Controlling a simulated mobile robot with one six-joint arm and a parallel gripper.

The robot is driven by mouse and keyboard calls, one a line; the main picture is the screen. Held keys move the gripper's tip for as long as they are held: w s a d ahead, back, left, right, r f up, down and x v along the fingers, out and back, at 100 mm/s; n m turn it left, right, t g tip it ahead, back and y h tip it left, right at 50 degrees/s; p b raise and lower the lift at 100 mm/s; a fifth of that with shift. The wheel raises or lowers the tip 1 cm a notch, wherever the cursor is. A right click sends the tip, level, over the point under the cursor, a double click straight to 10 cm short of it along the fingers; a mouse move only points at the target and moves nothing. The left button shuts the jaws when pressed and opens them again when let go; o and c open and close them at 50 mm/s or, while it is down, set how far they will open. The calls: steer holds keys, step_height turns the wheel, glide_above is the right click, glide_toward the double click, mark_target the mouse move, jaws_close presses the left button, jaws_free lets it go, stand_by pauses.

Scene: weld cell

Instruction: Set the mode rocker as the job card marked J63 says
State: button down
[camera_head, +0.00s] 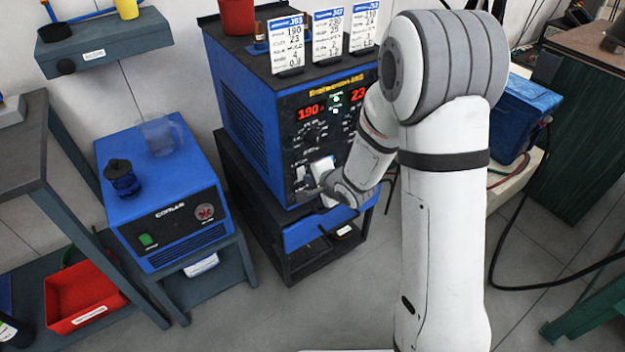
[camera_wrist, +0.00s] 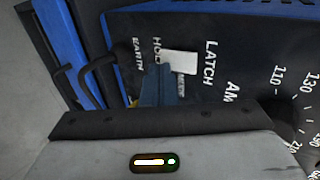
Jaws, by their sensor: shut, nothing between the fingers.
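The blue-and-black welder (camera_head: 330,125) stands in the middle of the head view, its displays reading 190 and 23. Three job cards stand on top: a left card (camera_head: 287,42), a middle card (camera_head: 328,36) and a right card (camera_head: 363,28). The left header seems to read J63, but the small lines are unclear. In the wrist view the white mode rocker (camera_wrist: 180,62) sits between HOLD and LATCH. Which side is pressed cannot be told. My gripper (camera_wrist: 155,84) is shut and empty, its tips close beside the rocker at the HOLD side; contact is unclear. It also shows at the panel (camera_head: 318,186).
A cable (camera_wrist: 97,68) loops from the panel near EARTH. A dial (camera_wrist: 285,118) lies to the right. A blue cooler (camera_head: 165,195) stands left of the welder, with a red bin (camera_head: 85,290) lower left. A red cup (camera_head: 237,16) stands behind the cards.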

steer(key=shift+w+a+f, duration=0.1)
stand_by(0.3)
steer(key=shift+r+p, duration=0.9)
steer(key=shift+p, duration=0.25)
steer(key=s+f+v, duration=0.1)
steer(key=v, duration=1)
steer(key=shift+d+f, duration=0.3)
steer(key=shift+d, duration=0.15)
steer(key=shift+b+v, duration=1.15)
steer(key=shift+b, duration=0.9)
